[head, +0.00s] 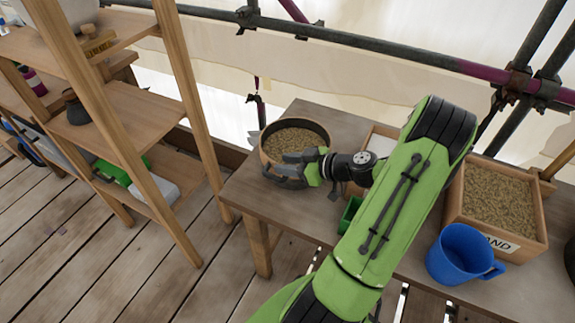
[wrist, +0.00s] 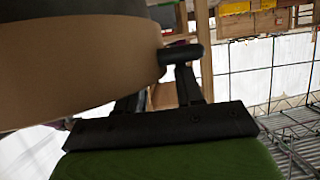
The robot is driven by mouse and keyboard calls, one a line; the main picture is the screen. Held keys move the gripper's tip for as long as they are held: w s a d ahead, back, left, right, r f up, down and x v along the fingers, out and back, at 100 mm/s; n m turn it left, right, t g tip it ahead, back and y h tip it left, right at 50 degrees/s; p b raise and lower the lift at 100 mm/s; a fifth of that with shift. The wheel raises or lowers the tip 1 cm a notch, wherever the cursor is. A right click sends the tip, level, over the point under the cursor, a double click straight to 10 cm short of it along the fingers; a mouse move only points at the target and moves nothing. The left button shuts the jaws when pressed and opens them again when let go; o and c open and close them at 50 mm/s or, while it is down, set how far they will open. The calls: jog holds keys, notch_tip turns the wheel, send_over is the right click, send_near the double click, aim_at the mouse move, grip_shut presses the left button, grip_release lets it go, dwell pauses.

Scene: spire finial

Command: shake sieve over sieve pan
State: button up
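A round, wooden-walled sieve (head: 264,150) with a dark upper rim stands at the left end of the wooden table, with brown grains inside. My gripper (head: 291,170) is at its near right side, its dark fingers against or just over the near wall. In the wrist view, the tan curved wall (wrist: 70,75) and dark upper band of the sieve fill the upper left, close to the fingers (wrist: 160,98). A short dark bar shows at the right fingertip. I cannot tell whether the fingers grip anything. No separate sieve pan can be made out; the lower wall is partly hidden.
A wooden box of sand (head: 500,200) and a blue mug (head: 460,255) stand right on the table (head: 250,190). A wooden tray with white contents (head: 381,143) and a green object (head: 350,214) are partly behind my arm. Shelves (head: 110,130) stand left; scaffold pipes run behind.

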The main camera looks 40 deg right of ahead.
jog(key=shift+w, duration=0.2)
grip_shut()
